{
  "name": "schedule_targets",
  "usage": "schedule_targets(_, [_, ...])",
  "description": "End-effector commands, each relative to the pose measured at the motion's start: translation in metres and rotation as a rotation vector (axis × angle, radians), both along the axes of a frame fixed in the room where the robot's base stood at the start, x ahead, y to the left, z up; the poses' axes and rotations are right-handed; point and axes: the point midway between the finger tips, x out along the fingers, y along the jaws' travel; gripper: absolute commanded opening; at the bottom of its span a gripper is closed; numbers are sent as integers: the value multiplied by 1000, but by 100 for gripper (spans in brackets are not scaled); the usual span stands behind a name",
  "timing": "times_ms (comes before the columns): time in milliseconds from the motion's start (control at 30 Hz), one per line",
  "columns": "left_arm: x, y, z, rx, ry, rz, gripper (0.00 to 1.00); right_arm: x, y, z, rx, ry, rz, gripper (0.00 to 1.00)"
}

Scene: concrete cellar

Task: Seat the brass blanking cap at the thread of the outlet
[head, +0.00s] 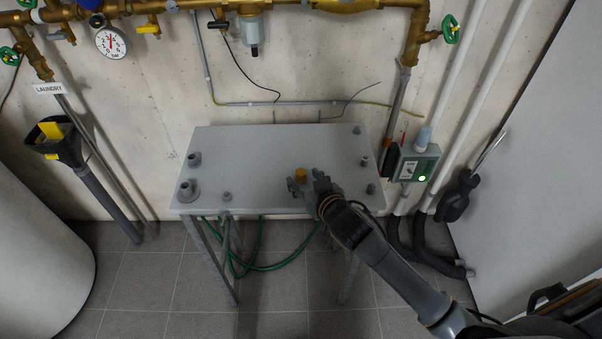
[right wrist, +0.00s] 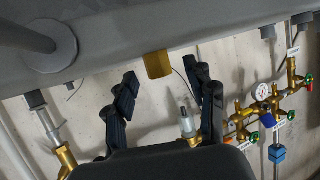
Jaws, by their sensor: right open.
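The brass blanking cap (head: 300,175) stands on the grey bench top (head: 270,150), right of its middle near the front edge. My right gripper (head: 319,183) is open and empty, close to the right of the cap in the head view. In the right wrist view the cap (right wrist: 158,65) shows just beyond and between the two spread fingers (right wrist: 166,78); I see no finger touching it. Which fitting is the threaded outlet I cannot tell; brass pipework (head: 330,6) runs along the wall above. My left gripper is out of view.
Several grey fittings, one a flanged stub (head: 187,190), stand on the bench top. A green hose (head: 270,266) hangs below. A control box (head: 415,163) with a green light is right of the bench. A pressure gauge (head: 111,42) hangs upper left. The bench's middle is clear.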

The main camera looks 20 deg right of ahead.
Motion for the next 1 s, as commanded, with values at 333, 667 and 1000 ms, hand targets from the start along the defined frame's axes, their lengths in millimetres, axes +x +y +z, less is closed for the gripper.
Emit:
schedule_targets(333, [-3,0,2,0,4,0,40,33,2,-10,0,1,-1,55])
schedule_targets(667, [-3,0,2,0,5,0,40,32,2,-10,0,1,-1,22])
schedule_targets(1000, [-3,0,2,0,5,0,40,32,2,-10,0,0,0,0])
